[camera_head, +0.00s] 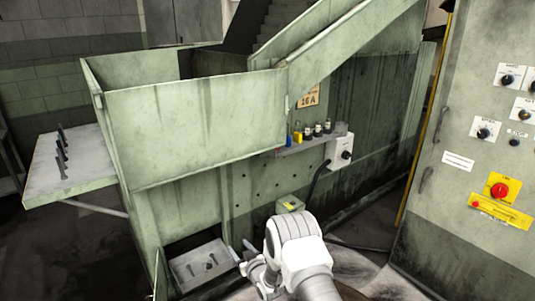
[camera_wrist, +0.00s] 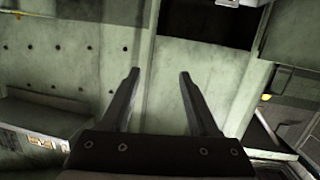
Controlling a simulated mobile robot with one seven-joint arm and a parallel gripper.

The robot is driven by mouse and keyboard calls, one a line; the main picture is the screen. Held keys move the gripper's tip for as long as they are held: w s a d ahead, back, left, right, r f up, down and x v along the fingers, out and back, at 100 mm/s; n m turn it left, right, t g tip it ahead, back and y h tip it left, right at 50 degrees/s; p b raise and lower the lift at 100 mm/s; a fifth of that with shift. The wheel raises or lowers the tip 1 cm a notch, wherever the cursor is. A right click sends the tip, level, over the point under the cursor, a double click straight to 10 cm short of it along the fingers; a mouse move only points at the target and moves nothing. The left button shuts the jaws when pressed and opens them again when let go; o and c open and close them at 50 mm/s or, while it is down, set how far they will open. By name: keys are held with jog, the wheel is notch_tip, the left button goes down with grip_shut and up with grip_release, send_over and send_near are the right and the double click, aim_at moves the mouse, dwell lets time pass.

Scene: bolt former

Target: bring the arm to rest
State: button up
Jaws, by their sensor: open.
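My gripper (camera_wrist: 160,75) shows in the wrist view with its two dark fingers apart and nothing between them. A pale green panel lies beyond the fingertips. In the head view my white arm (camera_head: 297,250) reaches in from the bottom, bent low in front of the green machine (camera_head: 200,125). The gripper end there is partly hidden by the arm, close to the right side of a low metal tray (camera_head: 190,268). I cannot tell whether it touches the tray.
The low tray holds a few small dark parts. A side shelf (camera_head: 60,185) at the left carries several upright bolts. A narrow ledge (camera_head: 310,143) holds small bottles, beside a white switch box (camera_head: 340,151). A control cabinet (camera_head: 465,130) stands at the right. Dark floor lies between.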

jog(key=d+r+m+g+h, duration=0.15)
jog(key=d+r, duration=0.25)
jog(key=r, duration=0.4)
jog(key=s+d+r+h, duration=0.1)
jog(key=d+r+h, duration=0.15)
jog(key=r, duration=0.55)
jog(key=d+r+m+g+h, duration=0.1)
jog(key=d+r, duration=0.3)
jog(key=r, duration=0.4)
jog(key=s+d+r+m+g+h, duration=0.2)
jog(key=s+d+r, duration=0.6)
jog(key=s+r, duration=0.5)
jog(key=s+d+m+g, duration=0.1)
jog(key=s+d+g, duration=0.15)
jog(key=s, duration=1.25)
jog(key=s+d+m+g, duration=0.1)
jog(key=s+d, duration=0.2)
jog(key=s, duration=1.3)
notch_tip(320, 180, up, 29)
jog(key=w+p, duration=0.1)
jog(key=p, duration=2.7)
jog(key=shift+f+h+p, duration=0.15)
jog(key=shift+h+p, duration=0.15)
jog(key=shift+a+f, duration=0.1)
jog(key=shift+f, duration=0.05)
